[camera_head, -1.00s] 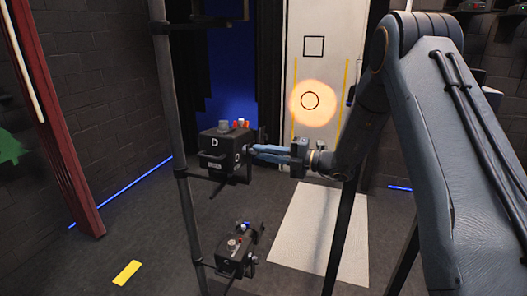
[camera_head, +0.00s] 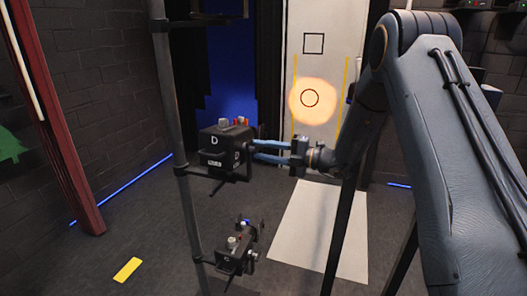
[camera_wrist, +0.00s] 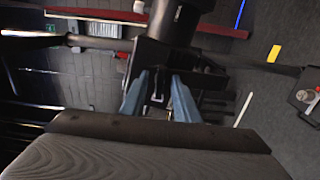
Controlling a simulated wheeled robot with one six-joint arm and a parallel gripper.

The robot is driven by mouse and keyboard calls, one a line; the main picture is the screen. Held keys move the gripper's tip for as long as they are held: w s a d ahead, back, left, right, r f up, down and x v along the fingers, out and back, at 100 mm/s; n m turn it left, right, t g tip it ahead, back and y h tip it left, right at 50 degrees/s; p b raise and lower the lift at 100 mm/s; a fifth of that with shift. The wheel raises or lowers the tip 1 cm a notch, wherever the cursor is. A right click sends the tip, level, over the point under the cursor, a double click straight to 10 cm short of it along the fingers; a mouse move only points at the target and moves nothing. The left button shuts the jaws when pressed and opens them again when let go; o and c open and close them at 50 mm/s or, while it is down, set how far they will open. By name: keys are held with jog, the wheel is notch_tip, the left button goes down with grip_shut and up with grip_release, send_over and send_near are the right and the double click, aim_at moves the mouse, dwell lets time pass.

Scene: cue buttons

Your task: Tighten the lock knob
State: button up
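A black box marked D (camera_head: 213,150) hangs on a dark upright pole, with a grey knob and red parts on top. My gripper (camera_head: 254,150) reaches it from the right, its blue fingertips at the box's right side. In the wrist view my gripper (camera_wrist: 160,82) shows two blue fingers spread apart. A small dark part with a pale outline (camera_wrist: 158,88) lies between them, with gaps on both sides. I cannot tell whether this part is the lock knob; the contact area is small and partly hidden by the fingers.
A second black box (camera_head: 236,254) with a blue part on top is lower on the same pole (camera_head: 176,130). A white panel (camera_head: 327,55) with a square and a glowing circle stands behind. A white mat (camera_head: 318,235) and a yellow strip (camera_head: 127,270) lie on the floor.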

jog(key=b+v, duration=0.3)
jog(key=v, duration=0.4)
jog(key=shift+s+d, duration=0.15)
jog(key=shift+d, duration=0.25)
